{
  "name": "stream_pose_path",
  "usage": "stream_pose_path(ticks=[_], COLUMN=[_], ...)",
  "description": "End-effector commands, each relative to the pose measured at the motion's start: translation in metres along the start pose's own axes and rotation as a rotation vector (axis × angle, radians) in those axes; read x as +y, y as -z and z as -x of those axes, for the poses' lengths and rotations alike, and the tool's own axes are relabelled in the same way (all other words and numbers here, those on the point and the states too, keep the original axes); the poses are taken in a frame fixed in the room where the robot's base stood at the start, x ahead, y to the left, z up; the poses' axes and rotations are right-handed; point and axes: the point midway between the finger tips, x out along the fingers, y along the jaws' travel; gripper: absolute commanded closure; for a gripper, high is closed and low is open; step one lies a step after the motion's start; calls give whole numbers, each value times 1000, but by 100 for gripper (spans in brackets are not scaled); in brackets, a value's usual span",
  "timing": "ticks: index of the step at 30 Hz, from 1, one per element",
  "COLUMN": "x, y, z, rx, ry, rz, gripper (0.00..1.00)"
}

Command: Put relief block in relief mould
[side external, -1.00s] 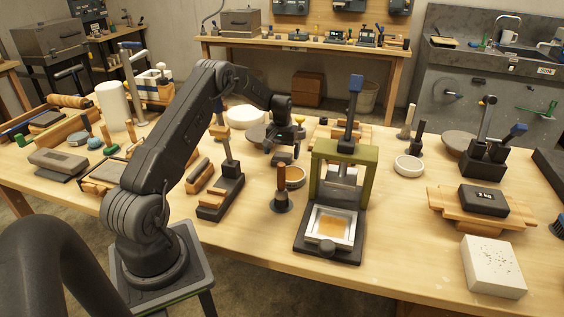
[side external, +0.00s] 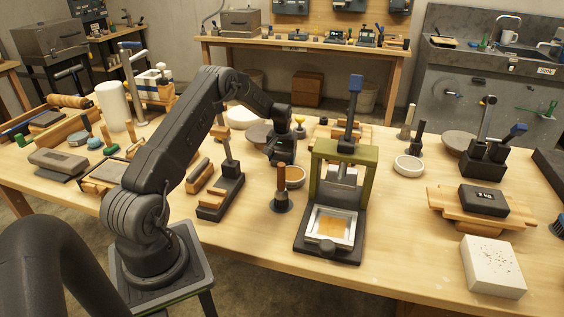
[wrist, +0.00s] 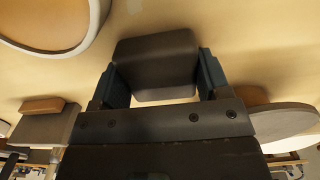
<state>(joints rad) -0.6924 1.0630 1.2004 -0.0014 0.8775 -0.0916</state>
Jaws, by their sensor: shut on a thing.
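In the wrist view, my gripper (wrist: 158,80) is shut on a dark, smooth block (wrist: 155,66), probably the relief block, with one finger on each side. I cannot tell whether the block touches the bench. A square pale metal frame with an amber floor (side external: 331,225), probably the relief mould, lies on the base of the green press, to the front right of my gripper.
The green press frame (side external: 345,153) with its upright blue-tipped lever stands over the back of the mould. A dark stand with wooden parts (side external: 221,197) is to the left. Open bench lies right of the press.

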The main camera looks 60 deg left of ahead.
Motion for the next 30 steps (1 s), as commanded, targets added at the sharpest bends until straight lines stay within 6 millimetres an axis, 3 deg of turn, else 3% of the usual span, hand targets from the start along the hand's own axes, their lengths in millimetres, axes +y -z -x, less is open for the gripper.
stream_pose_path(ticks=[3,11,26,30], x=[0,0,1,4], y=[0,1,0,-12], z=[1,10,95,118], rx=[1,3,4,4], ry=[0,-1,0,0], rz=[0,0,9,90], gripper=[66,66,66,66])
